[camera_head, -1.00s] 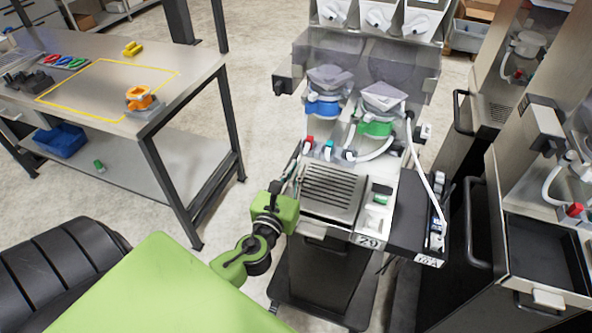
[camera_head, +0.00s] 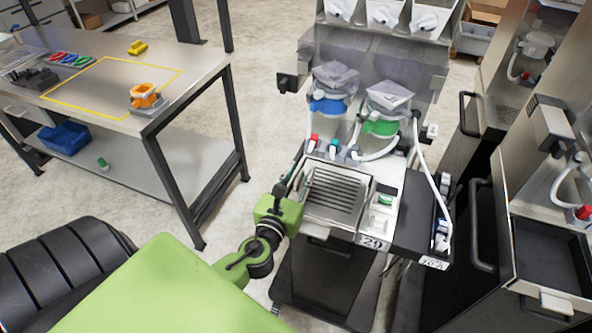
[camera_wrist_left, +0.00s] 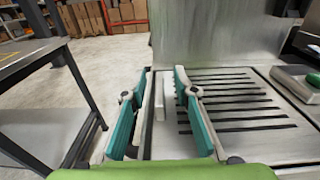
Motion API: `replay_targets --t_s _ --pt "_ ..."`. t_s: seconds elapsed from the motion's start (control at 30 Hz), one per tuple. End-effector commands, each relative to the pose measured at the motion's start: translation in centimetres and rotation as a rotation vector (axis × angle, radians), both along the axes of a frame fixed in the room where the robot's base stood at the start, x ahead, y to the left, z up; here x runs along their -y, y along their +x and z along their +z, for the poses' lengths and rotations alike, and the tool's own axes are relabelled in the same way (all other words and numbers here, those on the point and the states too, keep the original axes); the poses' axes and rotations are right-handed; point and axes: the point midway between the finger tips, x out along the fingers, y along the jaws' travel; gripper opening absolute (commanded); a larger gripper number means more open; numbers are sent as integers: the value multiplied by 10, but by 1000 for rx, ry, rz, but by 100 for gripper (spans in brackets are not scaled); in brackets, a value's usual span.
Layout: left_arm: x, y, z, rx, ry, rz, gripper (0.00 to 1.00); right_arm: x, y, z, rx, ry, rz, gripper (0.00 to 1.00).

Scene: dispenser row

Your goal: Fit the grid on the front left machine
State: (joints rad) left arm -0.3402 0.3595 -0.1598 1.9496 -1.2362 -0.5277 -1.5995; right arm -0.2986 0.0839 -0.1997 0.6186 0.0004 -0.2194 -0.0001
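The front left machine, labelled 29, stands at the centre of the head view. Its slotted metal grid (camera_head: 335,194) lies at the machine's front, below the spouts, and looks roughly level. I cannot tell whether it is fully seated. My left gripper (camera_head: 287,183) is at the grid's left edge, its fingers partly hidden by the arm in the head view. In the left wrist view the gripper (camera_wrist_left: 160,103) has its teal fingers apart, the right one over the left end of the grid (camera_wrist_left: 235,105). A pale edge shows between them; contact is unclear. My right gripper is not in view.
Blue (camera_head: 328,105) and green (camera_head: 380,126) collared canisters hang above the grid, with white hoses beside them. A workbench (camera_head: 150,124) with an orange part (camera_head: 143,95) stands at left. Floor is clear between bench and machine.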

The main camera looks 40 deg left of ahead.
Motion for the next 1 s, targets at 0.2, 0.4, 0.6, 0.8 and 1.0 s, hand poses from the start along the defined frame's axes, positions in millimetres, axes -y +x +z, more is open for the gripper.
replay_targets --t_s 0.2,0.4,0.6,0.8,1.0 --pt "7 -26 0 -3 -1 0 27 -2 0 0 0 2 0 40" --pt "17 -65 2 -4 -2 0 27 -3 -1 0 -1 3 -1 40" --pt "25 -97 5 -2 0 0 27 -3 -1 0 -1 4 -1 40" --pt "30 -112 7 1 -2 -1 27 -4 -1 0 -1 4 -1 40" --pt "30 -115 7 2 0 0 27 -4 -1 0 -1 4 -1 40"
